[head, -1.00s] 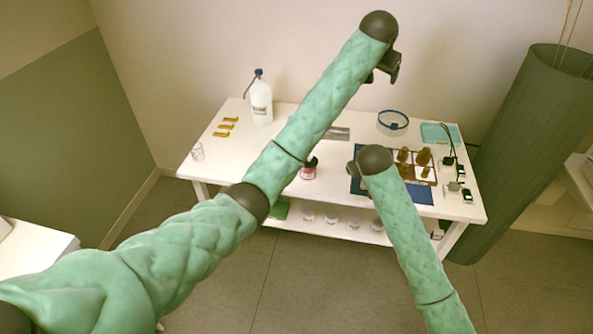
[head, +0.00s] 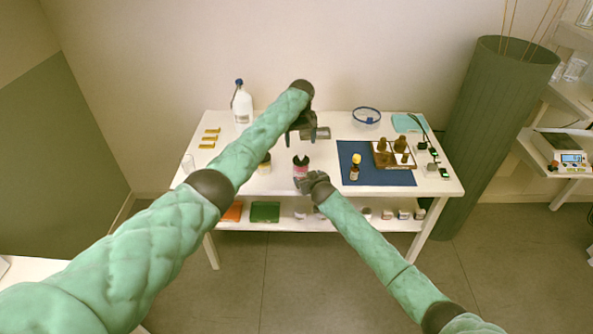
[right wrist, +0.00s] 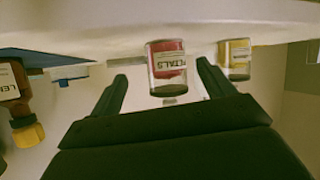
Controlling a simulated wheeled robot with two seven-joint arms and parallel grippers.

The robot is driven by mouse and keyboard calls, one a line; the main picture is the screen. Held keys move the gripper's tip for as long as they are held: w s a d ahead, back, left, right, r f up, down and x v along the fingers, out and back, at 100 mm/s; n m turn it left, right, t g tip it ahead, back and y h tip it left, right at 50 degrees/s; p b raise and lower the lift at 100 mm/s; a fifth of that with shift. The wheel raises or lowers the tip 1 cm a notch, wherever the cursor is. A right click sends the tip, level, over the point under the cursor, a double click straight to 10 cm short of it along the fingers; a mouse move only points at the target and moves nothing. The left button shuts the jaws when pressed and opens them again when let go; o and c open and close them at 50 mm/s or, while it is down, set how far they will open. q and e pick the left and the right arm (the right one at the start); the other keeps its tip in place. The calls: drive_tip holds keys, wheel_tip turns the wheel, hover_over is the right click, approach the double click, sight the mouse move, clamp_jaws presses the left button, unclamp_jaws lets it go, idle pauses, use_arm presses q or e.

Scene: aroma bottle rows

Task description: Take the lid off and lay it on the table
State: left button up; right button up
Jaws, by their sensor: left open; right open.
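A small jar with a pink-red label (head: 301,170) stands on the white table (head: 235,178), near its front edge. Its top looks dark in the head view; I cannot make out the lid clearly. The right wrist view, upside down, shows the jar (right wrist: 167,66), its label ending in "TALS", between and beyond my open fingers. My right gripper (head: 308,181) is close in front of the jar, open and empty; contact cannot be told. My left gripper (head: 302,137) is open and empty, above and behind the jar.
A yellow jar (head: 264,165) stands left of the red one, partly behind my left arm. On the blue mat (head: 376,178) are a yellow-capped amber bottle (head: 354,168) and a tray of brown bottles (head: 393,153). A white bottle (head: 242,106) stands back left.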

sight(304, 171)
use_arm(q)
drive_tip(key=shift+d+f+n, duration=0.1)
drive_tip(key=shift+d+n, duration=0.05)
drive_tip(key=shift+n, duration=0.25)
use_arm(e)
drive_tip(key=shift+w+a+r+y, duration=0.15)
drive_tip(key=shift+a+r+y, duration=0.1)
drive_tip(key=shift+r+y, duration=0.1)
use_arm(q)
drive_tip(key=shift+w+n, duration=0.1)
drive_tip(key=shift+n, duration=0.2)
use_arm(e)
drive_tip(key=shift+w+a+m, duration=0.1)
drive_tip(key=shift+w+m, duration=0.05)
drive_tip(key=shift+m, duration=0.15)
drive_tip(key=shift+w+a, duration=0.3)
drive_tip(key=shift+w, duration=0.2)
drive_tip(key=x, duration=0.4)
drive_tip(key=shift+w+d+f, duration=0.1)
drive_tip(key=shift+w+f, duration=0.1)
drive_tip(key=shift+w, duration=0.1)
drive_tip(key=shift+x, duration=0.9)
